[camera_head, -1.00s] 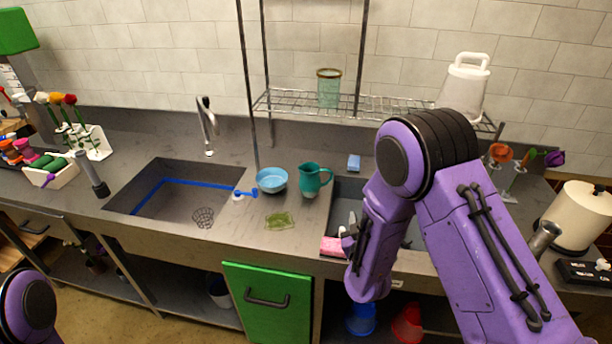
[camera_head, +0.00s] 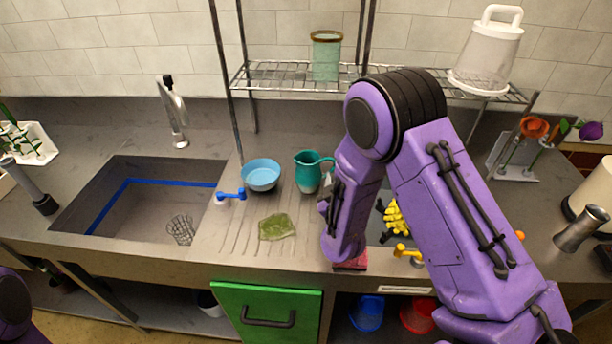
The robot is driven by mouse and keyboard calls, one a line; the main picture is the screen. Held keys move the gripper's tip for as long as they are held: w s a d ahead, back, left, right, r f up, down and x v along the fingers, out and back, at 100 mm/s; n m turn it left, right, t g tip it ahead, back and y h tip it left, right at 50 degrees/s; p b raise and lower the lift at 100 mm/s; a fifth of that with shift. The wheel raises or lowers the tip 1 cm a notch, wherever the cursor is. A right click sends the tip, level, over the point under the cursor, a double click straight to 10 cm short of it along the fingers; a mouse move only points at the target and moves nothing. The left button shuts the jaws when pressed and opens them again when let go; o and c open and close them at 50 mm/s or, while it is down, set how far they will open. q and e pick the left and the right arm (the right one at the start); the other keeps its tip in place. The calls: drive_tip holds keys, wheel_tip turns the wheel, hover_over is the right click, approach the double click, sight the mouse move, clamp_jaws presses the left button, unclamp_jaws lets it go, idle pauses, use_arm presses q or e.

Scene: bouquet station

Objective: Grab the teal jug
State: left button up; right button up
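The teal jug (camera_head: 307,176) stands upright on the ribbed drainboard, with its handle toward the right. A blue bowl (camera_head: 262,174) is close on its left. My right arm stands just right of the jug, its forearm hanging down over the counter. A small grey-white part, perhaps of my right gripper, shows at the forearm's left edge beside the jug's lower right side. The fingers are mostly hidden by the forearm, so their opening and any contact with the jug are unclear. My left gripper is out of view; only a bit of my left arm shows at bottom left.
A sink (camera_head: 140,200) lies left, with a faucet (camera_head: 174,112) behind it. A wire shelf (camera_head: 280,76) above the jug holds a green glass container (camera_head: 326,56) and a white lidded pitcher (camera_head: 487,52). A green cloth (camera_head: 277,227) lies in front. The right basin is partly hidden.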

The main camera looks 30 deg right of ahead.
sight(333, 161)
drive_tip(key=shift+w+d+f, duration=0.1)
drive_tip(key=shift+w+f, duration=0.15)
drive_tip(key=shift+w, duration=0.3)
drive_tip(key=shift+w+d+f, duration=0.1)
drive_tip(key=shift+w+f, duration=0.1)
drive_tip(key=shift+w, duration=0.35)
drive_tip(key=p+x, duration=0.2)
drive_tip(key=x, duration=0.4)
drive_tip(key=shift+s+d+r+p, duration=0.1)
drive_tip(key=shift+r+p, duration=0.05)
drive_tip(key=shift+p, duration=0.2)
drive_tip(key=shift+d, duration=0.1)
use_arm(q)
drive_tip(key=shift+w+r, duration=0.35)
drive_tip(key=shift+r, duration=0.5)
use_arm(e)
clamp_jaws()
